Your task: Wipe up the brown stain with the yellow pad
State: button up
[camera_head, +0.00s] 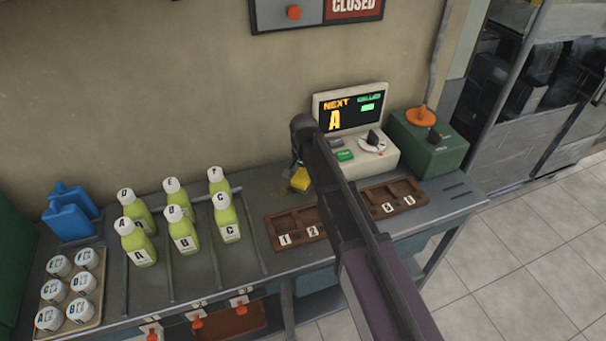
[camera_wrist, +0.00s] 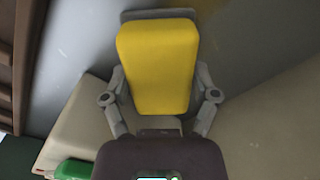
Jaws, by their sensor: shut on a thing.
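My gripper (camera_head: 298,168) is shut on the yellow pad (camera_head: 300,179) at the back of the grey counter, left of the display machine. In the wrist view the pad (camera_wrist: 158,65) sits between the two fingers of my gripper (camera_wrist: 160,85), with a grey backing edge at its top. A faint brownish stain (camera_head: 283,190) shows on the counter just left of the pad. Part of it may lie hidden under the pad or behind my arm. I cannot tell whether the pad touches the counter.
Several green bottles (camera_head: 183,238) stand left of the stain. A brown numbered tray (camera_head: 291,228) lies in front of it, partly behind my arm. The display machine (camera_head: 378,155) and a green box (camera_head: 430,145) stand to the right. The wall rises close behind.

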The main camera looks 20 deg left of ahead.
aim_at(280, 189)
jog(key=shift+s, duration=0.1)
jog(key=shift+s+a, duration=0.6)
jog(key=shift+a, duration=0.2)
jog(key=shift+s+a, duration=0.55)
jog(key=shift+a, duration=0.2)
jog(key=shift+s+a, duration=1.35)
jog(key=shift+a, duration=0.2)
jog(key=shift+s+a, duration=1.25)
jog(key=shift+a, duration=0.25)
jog(key=shift+f, duration=0.15)
jog(key=shift+d, duration=0.1)
jog(key=shift+w+d, duration=1.3)
jog(key=shift+d, duration=0.15)
